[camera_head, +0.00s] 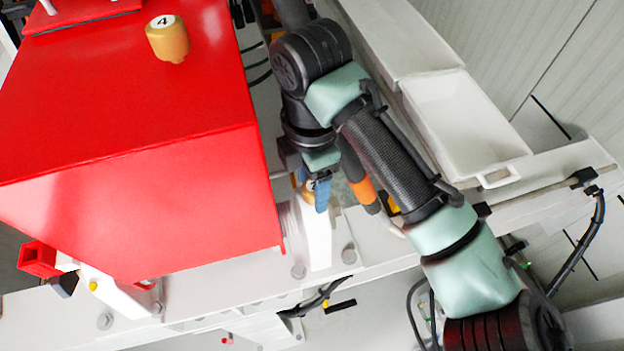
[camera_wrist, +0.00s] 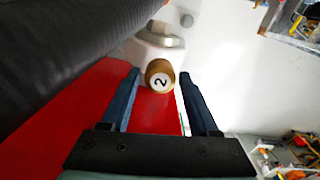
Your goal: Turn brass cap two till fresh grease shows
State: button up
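Brass cap two (camera_wrist: 158,84) shows in the wrist view, a gold cap with a white face marked 2. It sits between the tips of my gripper's two blue fingers (camera_wrist: 160,76), with a gap on each side. My gripper is open and does not appear to touch it. In the head view, a small part of cap two (camera_head: 308,187) shows behind the blue finger of my gripper (camera_head: 316,192), beside the red block. The rest of the cap is hidden there. I cannot make out any grease.
A large red block (camera_head: 130,130) fills the left of the head view, with brass cap four (camera_head: 168,40) on top. A white open tray (camera_head: 462,122) lies to the right of my arm. An orange-handled tool (camera_head: 364,192) is close to my gripper.

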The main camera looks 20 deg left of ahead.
grip_shut()
